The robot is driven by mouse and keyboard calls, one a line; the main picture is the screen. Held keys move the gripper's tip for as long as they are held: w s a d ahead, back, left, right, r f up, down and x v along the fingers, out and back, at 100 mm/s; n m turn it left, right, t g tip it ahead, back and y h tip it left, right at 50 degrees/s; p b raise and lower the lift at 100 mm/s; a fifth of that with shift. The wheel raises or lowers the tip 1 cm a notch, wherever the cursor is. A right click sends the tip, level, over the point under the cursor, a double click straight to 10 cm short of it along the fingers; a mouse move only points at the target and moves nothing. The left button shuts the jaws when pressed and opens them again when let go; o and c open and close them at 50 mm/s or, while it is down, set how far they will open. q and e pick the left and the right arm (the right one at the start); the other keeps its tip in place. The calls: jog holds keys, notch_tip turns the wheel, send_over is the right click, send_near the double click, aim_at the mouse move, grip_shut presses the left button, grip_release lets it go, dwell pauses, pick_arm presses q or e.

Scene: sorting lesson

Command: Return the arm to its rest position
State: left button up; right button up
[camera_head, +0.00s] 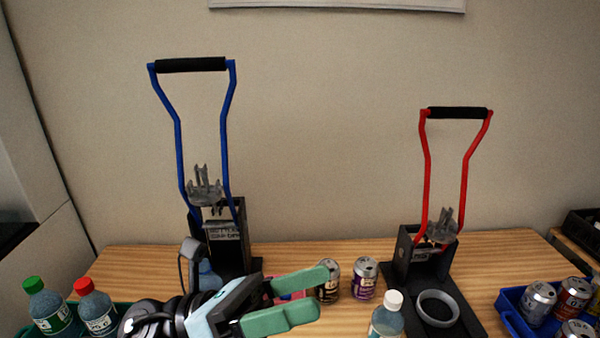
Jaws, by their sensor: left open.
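My left gripper (312,293) shows at the bottom centre-left, its arm coming in from the left. Its two green fingers are apart, with nothing between them. It is over the wooden table (310,258), in front of the crusher with the blue handle (226,135). The fingertips lie close to a dark can (329,282) in the picture; I cannot tell whether they touch it. My right gripper is not in view.
A purple can (365,279) and a white-capped bottle (387,318) stand right of the gripper. A red-handled crusher (426,170) stands further right. A blue tray (511,312) holds cans. Green-capped (48,308) and red-capped (96,310) bottles stand at left. The wall is behind.

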pick_arm(q)
jog(key=w+a+f+n+t+y, duration=0.3)
jog(key=w+a+n+t+y, duration=0.15)
jog(key=n+t, duration=0.65)
jog(key=w+a+f+n+t+y, duration=0.25)
jog(key=a+n+t+y, duration=0.2)
jog(key=n+t, duration=0.7)
jog(key=s+a+f+n+g+y, duration=0.1)
jog(key=a+f+n+g+y, duration=0.2)
jog(key=a+f+n+y, duration=0.4)
jog(key=a+f+n+g+y, duration=0.2)
jog(key=f+n+g+y, duration=0.25)
jog(key=f+n, duration=0.5)
jog(key=s+a+f+n+g+y, duration=0.35)
jog(key=s+f+g, duration=0.25)
jog(key=s+f, duration=0.5)
jog(key=s+a+f+n+g+h, duration=0.15)
jog(key=s+f+g, duration=0.25)
jog(key=s, duration=0.5)
jog(key=s+f+n+g, duration=0.3)
jog(key=s+f+g, duration=0.1)
jog(key=s, duration=0.4)
jog(key=w+d+f+t+h, duration=0.1)
jog(key=w+d+f+t, duration=0.1)
jog(key=w+f+t, duration=0.4)
notch_tip(320, 180, down, 2)
jog(key=shift+w+d+f+m+t+h, duration=0.2)
jog(key=shift+d+f+m+t+h, duration=0.15)
jog(key=shift+t, duration=0.75)
jog(key=shift+r, duration=0.15)
